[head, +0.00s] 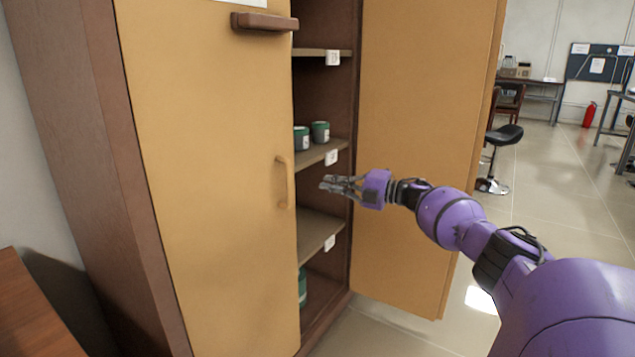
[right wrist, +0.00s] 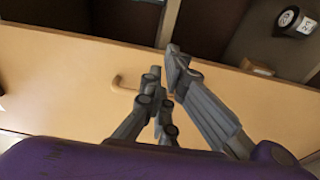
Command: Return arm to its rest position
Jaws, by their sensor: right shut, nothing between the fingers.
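My right arm (head: 455,218) is purple and reaches in from the lower right of the head view. Its right gripper (head: 326,183) is in front of the cabinet's open side, near the shelves. In the right wrist view the right gripper (right wrist: 165,65) has its fingers close together with nothing between them. Behind it show the yellow door, its handle (right wrist: 122,84) and dark shelf spaces. My left gripper is in neither view.
The tall cabinet's left door (head: 205,200) is closed and its right door (head: 425,130) stands open. Green containers (head: 301,138) sit on a middle shelf, another lower (head: 302,287). A stool (head: 503,135) and red extinguisher (head: 589,115) stand behind.

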